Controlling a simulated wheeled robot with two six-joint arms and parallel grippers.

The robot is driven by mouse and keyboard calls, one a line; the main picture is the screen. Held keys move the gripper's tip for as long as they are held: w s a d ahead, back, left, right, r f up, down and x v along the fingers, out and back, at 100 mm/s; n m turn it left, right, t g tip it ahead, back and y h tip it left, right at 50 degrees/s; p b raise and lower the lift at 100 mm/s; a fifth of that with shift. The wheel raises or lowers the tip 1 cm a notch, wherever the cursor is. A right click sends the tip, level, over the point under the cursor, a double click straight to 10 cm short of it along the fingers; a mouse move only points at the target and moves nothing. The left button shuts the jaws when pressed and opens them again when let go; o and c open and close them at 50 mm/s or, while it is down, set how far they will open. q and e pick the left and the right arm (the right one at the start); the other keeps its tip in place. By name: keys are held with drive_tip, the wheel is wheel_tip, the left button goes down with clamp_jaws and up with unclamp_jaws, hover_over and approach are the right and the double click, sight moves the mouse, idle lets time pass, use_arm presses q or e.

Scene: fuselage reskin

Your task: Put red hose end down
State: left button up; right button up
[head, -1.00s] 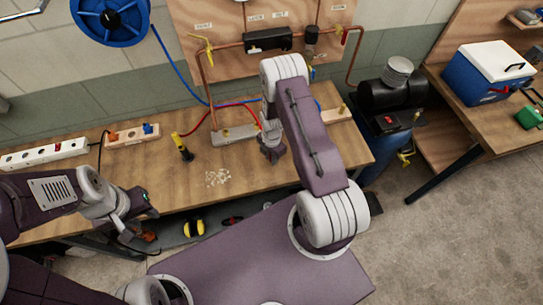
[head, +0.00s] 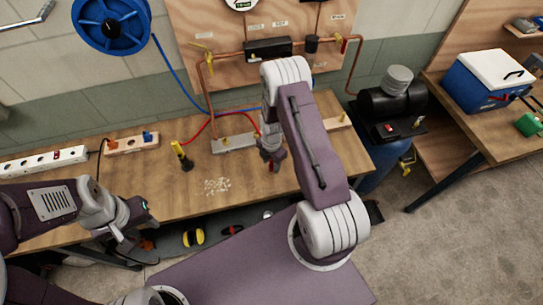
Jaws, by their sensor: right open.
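The red hose (head: 213,118) runs along the back of the workbench and arcs to the right, behind my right gripper. My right gripper (head: 273,162) is open and points down low over the bench, in front of the grey bar. A small red piece shows at its fingertips. It may be the hose end, but the wrist and fingers hide most of it, and I cannot tell whether it touches the bench. My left gripper (head: 126,240) hangs at the front edge of the bench on the left, and its jaw state is unclear.
A grey bar (head: 233,144) with brass fittings lies behind my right gripper. A yellow-and-black tool (head: 181,155) stands left of it. A blue hose (head: 172,68) drops from a blue reel (head: 110,27). The bench (head: 160,190) is clear at front left, except for pale scraps (head: 216,186).

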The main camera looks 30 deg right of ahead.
sight(271, 164)
wheel_tip(271, 164, up, 9)
drive_tip(key=shift+f+b, duration=0.2)
drive_tip(key=shift+b, duration=0.75)
drive_tip(key=s+a+r+m, duration=0.3)
drive_tip(key=s+r+m, duration=0.2)
drive_tip(key=m, duration=0.6)
drive_tip(key=s+a+r+m+t, duration=0.1)
drive_tip(key=s+a+r+m, duration=0.3)
drive_tip(key=m, duration=0.6)
drive_tip(key=s+r, duration=0.2)
drive_tip(key=s, duration=0.1)
drive_tip(key=shift+s+a+r+m, duration=0.25)
drive_tip(key=shift+s+r+m, duration=0.05)
drive_tip(key=shift+s+m, duration=0.1)
wheel_tip(271, 164, down, 9)
drive_tip(key=b, duration=0.9)
drive_tip(key=shift+f, duration=0.2)
